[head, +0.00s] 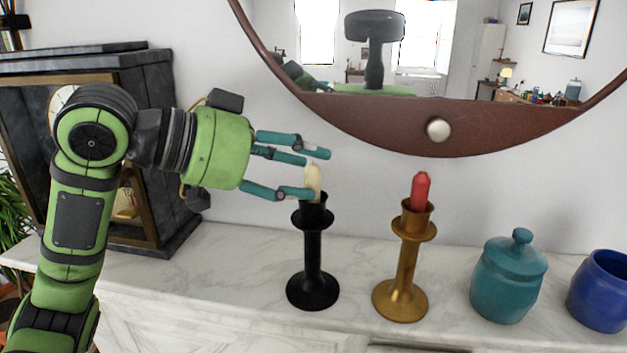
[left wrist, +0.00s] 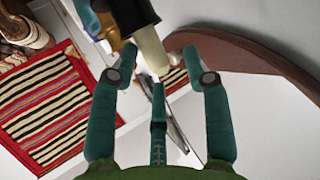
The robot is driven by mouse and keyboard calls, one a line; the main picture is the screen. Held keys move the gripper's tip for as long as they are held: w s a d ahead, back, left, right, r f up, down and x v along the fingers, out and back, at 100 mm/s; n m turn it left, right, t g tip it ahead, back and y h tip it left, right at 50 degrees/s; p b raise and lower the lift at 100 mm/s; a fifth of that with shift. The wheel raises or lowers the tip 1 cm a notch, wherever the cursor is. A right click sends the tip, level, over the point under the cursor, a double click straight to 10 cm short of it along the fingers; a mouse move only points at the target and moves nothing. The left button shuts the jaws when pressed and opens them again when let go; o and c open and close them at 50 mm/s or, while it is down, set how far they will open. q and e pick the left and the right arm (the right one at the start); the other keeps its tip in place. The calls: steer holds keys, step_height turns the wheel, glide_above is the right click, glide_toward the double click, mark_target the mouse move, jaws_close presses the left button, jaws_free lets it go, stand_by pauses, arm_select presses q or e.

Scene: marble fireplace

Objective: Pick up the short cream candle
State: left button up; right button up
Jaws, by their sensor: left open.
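The short cream candle (head: 313,180) stands upright in the black candlestick (head: 313,262) on the marble mantel. My left gripper (head: 318,172) reaches in from the left at candle height, its teal fingers open around the candle's near and far sides. One finger partly covers the candle's lower part in the head view. In the left wrist view the cream candle (left wrist: 152,50) lies between the tips of the open fingers (left wrist: 152,60), with the black holder (left wrist: 130,14) beyond it at the top. I cannot tell whether any finger touches the candle. My right gripper is not in view.
A brass candlestick (head: 403,275) with a red candle (head: 420,188) stands just right. A teal lidded jar (head: 508,285) and a blue pot (head: 603,292) are further right. A dark clock (head: 160,160) stands left, behind my arm. A round wood-framed mirror (head: 400,122) hangs behind.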

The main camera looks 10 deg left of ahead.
arm_select(q)
steer(key=shift+s+a, duration=0.1)
steer(key=shift+s, duration=0.05)
steer(key=shift+c, duration=1.2)
steer(key=c, duration=0.6)
steer(key=shift+c, duration=0.3)
steer(key=shift+r, duration=0.6)
step_height(320, 180, up, 3)
steer(key=shift+r+b, duration=0.1)
steer(key=shift+b, duration=0.7)
steer(key=d+r+b, duration=0.1)
steer(key=d+r, duration=0.1)
steer(key=d, duration=0.1)
steer(key=d+r, duration=0.2)
steer(key=d, duration=0.2)
steer(key=d+r+b, duration=0.1)
steer(key=d+r, duration=0.1)
steer(key=d, duration=0.2)
steer(key=shift+s+r+b, duration=0.1)
steer(key=shift+s+b, duration=0.15)
steer(key=shift+b, duration=0.05)
jaws_close()
steer(key=shift+d+r, duration=0.25)
steer(key=shift+d, duration=0.1)
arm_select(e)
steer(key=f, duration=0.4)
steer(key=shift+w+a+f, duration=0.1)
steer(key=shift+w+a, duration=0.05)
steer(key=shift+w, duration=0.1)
